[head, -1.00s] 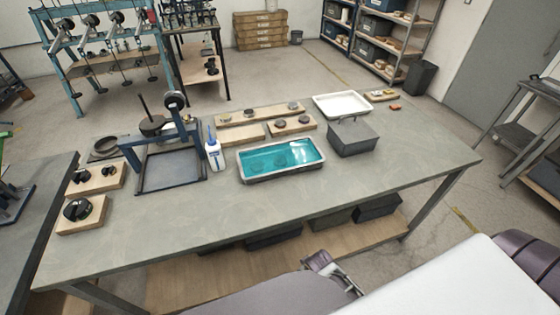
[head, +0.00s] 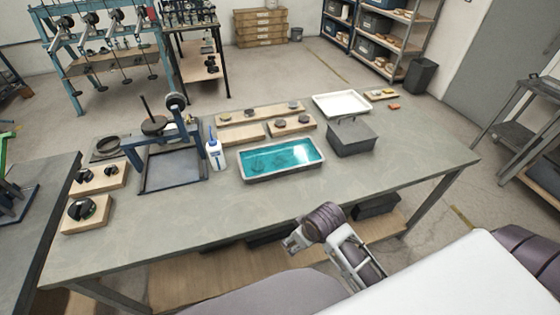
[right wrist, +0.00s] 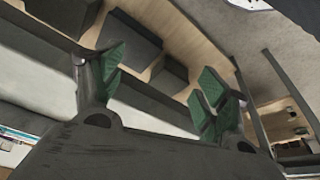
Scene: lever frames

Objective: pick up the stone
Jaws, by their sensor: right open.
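Several dark, rounded pieces that look like stones lie on the wooden boards at the back of the workbench, one of them a dark piece (head: 277,123) on the front board. Dim dark shapes also show under the teal liquid in the metal tray (head: 246,179). I cannot tell which is the task's stone. My right gripper (head: 291,243) is in front of the bench's near edge, well short of the tray and boards. In the right wrist view its green-padded fingers (right wrist: 160,88) are apart with nothing between them. My left gripper is out of view.
A white-and-blue bottle (head: 215,152) stands left of the tray, beside a blue metal frame (head: 129,157). A dark grey box (head: 351,139) stands to the right, with a white tray (head: 341,101) behind it. The bench's front strip (head: 200,230) is clear.

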